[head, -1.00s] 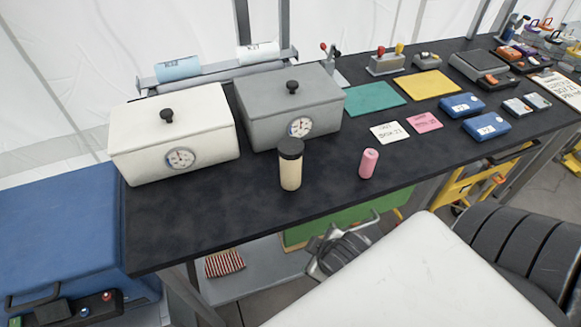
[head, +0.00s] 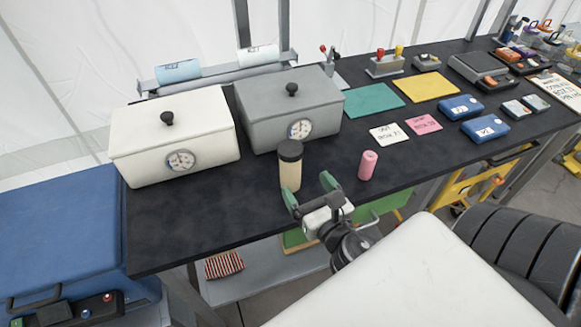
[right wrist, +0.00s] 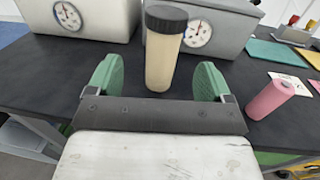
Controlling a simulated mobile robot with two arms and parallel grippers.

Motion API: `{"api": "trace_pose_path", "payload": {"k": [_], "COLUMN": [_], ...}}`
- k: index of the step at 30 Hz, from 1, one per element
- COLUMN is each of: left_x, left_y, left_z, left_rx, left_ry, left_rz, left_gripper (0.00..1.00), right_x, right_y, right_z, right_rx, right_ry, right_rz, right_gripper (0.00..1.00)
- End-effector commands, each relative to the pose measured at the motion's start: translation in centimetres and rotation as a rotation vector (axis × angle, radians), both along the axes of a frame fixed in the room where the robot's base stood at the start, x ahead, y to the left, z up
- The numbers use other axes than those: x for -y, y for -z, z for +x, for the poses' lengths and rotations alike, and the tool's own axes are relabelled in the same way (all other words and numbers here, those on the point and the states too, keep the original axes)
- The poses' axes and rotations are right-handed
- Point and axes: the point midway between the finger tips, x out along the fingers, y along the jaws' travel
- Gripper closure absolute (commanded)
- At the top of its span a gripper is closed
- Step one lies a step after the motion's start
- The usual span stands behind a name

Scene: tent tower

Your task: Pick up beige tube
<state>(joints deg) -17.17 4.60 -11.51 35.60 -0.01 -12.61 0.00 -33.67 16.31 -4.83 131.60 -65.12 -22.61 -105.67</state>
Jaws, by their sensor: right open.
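The beige tube (head: 290,172) with a black cap stands upright on the black table, in front of the grey box. It also shows in the right wrist view (right wrist: 162,60), upright just beyond the fingers and roughly between them. My right gripper (head: 309,190) is open, its green fingers spread, at the table's front edge just short of the tube. In the right wrist view the open fingers (right wrist: 158,82) have nothing held between them. My left gripper is not in view.
A pink cylinder (head: 368,165) stands to the right of the tube; it also shows in the right wrist view (right wrist: 270,99). A white lidded box (head: 172,145) and a grey lidded box (head: 262,112) with dials stand behind. The table's front left is clear.

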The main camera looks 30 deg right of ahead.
Motion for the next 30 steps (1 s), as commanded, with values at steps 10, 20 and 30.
{"api": "trace_pose_path", "payload": {"k": [10, 20, 30], "left_x": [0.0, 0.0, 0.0], "left_y": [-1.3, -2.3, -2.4], "left_z": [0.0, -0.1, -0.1], "left_rx": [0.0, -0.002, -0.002], "left_ry": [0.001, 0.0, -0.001], "left_rz": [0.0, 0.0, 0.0], "left_gripper": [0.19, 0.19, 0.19], "right_x": [0.6, 1.7, 1.7], "right_y": [-0.1, 0.7, 1.0], "right_z": [3.9, 8.1, 8.9], "right_rx": [0.001, 0.001, -0.001], "right_ry": [0.004, 0.004, 0.003], "right_rz": [0.005, 0.006, 0.007], "right_gripper": [0.19, 0.19, 0.19]}}
